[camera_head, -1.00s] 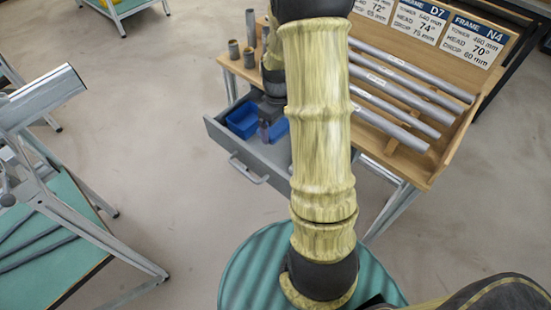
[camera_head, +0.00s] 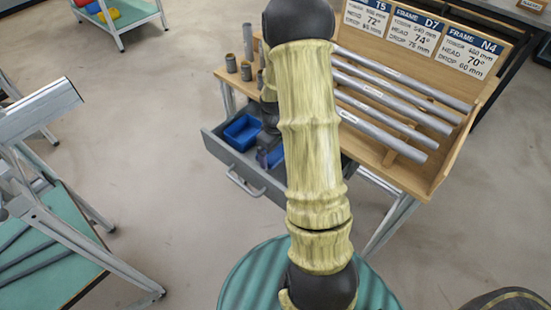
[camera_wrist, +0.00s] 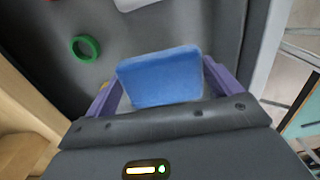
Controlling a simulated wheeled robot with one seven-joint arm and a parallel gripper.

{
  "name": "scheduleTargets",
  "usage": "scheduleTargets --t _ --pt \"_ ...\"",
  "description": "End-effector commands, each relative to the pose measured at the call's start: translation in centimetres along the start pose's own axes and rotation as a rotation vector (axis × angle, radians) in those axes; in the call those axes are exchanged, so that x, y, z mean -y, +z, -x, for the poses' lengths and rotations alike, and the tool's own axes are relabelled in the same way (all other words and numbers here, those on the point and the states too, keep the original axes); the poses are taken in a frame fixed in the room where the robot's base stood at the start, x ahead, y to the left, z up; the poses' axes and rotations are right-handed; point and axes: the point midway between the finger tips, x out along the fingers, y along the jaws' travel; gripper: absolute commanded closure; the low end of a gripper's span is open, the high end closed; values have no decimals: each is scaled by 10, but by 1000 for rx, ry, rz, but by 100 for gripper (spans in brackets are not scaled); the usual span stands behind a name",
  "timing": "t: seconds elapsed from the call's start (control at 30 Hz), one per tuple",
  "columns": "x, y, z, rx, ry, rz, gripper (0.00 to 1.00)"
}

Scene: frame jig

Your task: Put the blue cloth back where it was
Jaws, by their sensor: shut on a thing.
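My gripper (camera_wrist: 163,78) is shut on the blue cloth (camera_wrist: 160,88), which shows as a flat, blocky blue piece between two purple fingers in the wrist view. The cloth also shows in the head view (camera_head: 271,157), low at the open grey drawer (camera_head: 222,154), right of a blue bin (camera_head: 242,133). My arm hides the drawer's right part and most of my gripper in the head view. In the wrist view, the grey drawer floor lies beyond the cloth. I cannot tell whether the cloth touches it.
A green ring (camera_wrist: 86,47) lies on the drawer floor, with a partly seen white thing near the top edge. The wooden bench (camera_head: 420,178) above the drawer carries several grey tubes (camera_head: 400,100) and upright cylinders (camera_head: 231,64). A grey metal frame (camera_head: 40,105) stands at left.

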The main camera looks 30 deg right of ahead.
Motion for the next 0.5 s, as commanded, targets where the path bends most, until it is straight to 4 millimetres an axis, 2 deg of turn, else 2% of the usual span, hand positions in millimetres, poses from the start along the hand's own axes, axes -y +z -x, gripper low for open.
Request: scheduleTargets --t 0.13,0.37,0.5 --pt "0 0 -3 1 -1 0 28" --pt "1 0 -34 3 -2 0 28" --pt "0 0 -38 -1 1 0 28"
